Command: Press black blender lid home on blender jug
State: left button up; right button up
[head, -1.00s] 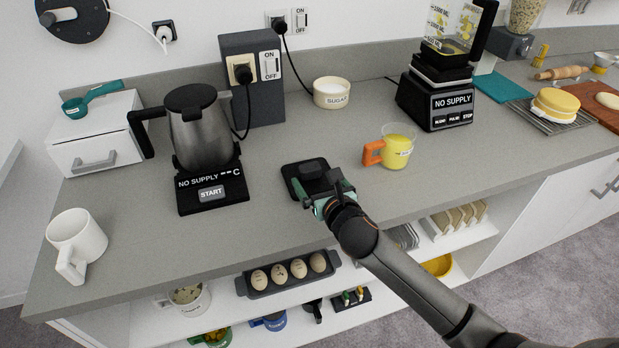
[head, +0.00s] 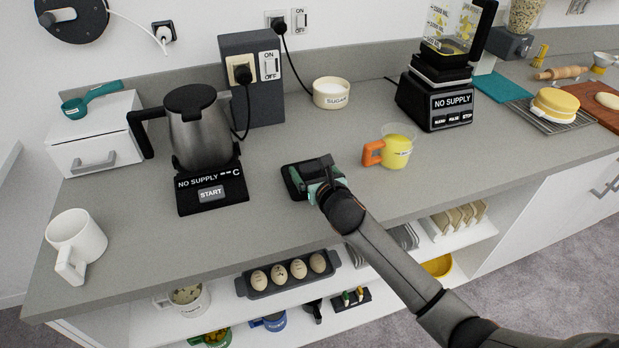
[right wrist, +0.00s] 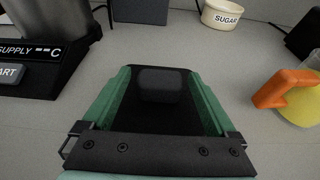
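The black blender lid (head: 292,178), a flat square with a raised block on top, lies on the counter. My right gripper (head: 318,175) is over it and hides part of it in the head view. In the right wrist view the lid (right wrist: 158,112) shows between the green fingers (right wrist: 160,92), which are wide apart, with gaps beside the raised block. The clear blender jug (head: 452,28), with yellow markings and a black handle, stands on its black base (head: 437,100) at the back right. Its top is cut off by the frame. My left gripper is not in view.
A yellow cup with an orange handle (head: 397,150) stands right of the lid. A kettle (head: 198,130) on its base is to the left. A sugar bowl (head: 332,93) is behind. The counter between lid and blender base is mostly clear.

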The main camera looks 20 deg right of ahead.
aim_at(312, 170)
grip_shut()
dwell(0.5)
jog(key=shift+r, duration=0.1)
jog(key=shift+r, duration=0.2)
notch_tip(312, 170, up, 2)
jog(key=shift+r, duration=0.2)
jog(key=s+d+r+p, duration=0.1)
jog(key=s+d+r, duration=0.1)
jog(key=s+r, duration=0.8)
jog(key=s, duration=0.4)
